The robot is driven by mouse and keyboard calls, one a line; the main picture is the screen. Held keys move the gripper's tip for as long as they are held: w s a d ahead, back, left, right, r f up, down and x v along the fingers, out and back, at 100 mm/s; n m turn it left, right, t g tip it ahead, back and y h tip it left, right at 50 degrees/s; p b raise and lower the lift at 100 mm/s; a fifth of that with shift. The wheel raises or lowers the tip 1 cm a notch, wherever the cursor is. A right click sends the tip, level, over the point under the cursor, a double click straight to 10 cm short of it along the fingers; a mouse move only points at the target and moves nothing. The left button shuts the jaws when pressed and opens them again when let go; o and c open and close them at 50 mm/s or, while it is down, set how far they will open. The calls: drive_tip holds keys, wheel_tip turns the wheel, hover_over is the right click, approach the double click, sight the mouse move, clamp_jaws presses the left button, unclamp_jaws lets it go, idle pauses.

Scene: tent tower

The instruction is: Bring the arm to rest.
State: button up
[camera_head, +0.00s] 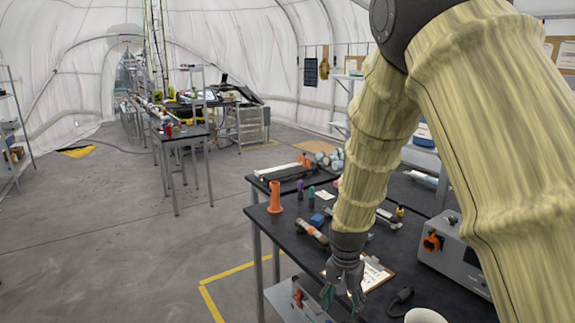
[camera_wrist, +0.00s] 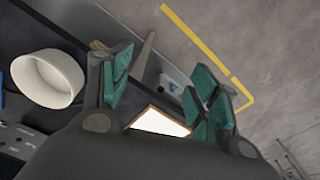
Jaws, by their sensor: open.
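My arm, in a yellowish fabric sleeve, comes down from the upper right in the head view. My gripper (camera_head: 343,288) hangs over the near edge of the dark workbench (camera_head: 283,233), fingers pointing down. In the wrist view my gripper (camera_wrist: 160,88) has its teal-padded fingers spread wide apart with nothing between them. A clipboard with white paper (camera_head: 372,274) lies on the bench just beside and behind the gripper; its paper also shows low between the fingers in the wrist view (camera_wrist: 160,123).
An orange cylinder (camera_head: 275,197), several small tools and a grey instrument box (camera_head: 455,252) stand on the bench. A white bowl (camera_head: 425,315) is near the front, also in the wrist view (camera_wrist: 48,78). A yellow floor line (camera_head: 210,302) runs left of the bench; open floor lies beyond.

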drive_tip(key=s+d+f+n, duration=0.15)
drive_tip(key=s+f, duration=0.25)
drive_tip(key=f, duration=0.4)
drive_tip(key=s+d+f, duration=0.3)
drive_tip(key=s+f, duration=0.1)
drive_tip(key=f, duration=0.5)
drive_tip(key=s+d+f+n, duration=0.1)
drive_tip(key=s+f, duration=0.4)
drive_tip(key=s, duration=0.4)
drive_tip(key=s+d+f+n+b, duration=0.1)
drive_tip(key=s+d+f+n, duration=0.1)
drive_tip(key=s+f, duration=0.4)
drive_tip(key=s+d+f+n, duration=0.1)
drive_tip(key=s+f, duration=0.4)
drive_tip(key=s, duration=0.8)
drive_tip(key=shift+d+f+n, duration=0.15)
drive_tip(key=shift+f+n, duration=0.15)
drive_tip(key=shift+n, duration=0.05)
drive_tip(key=shift+c, duration=0.4)
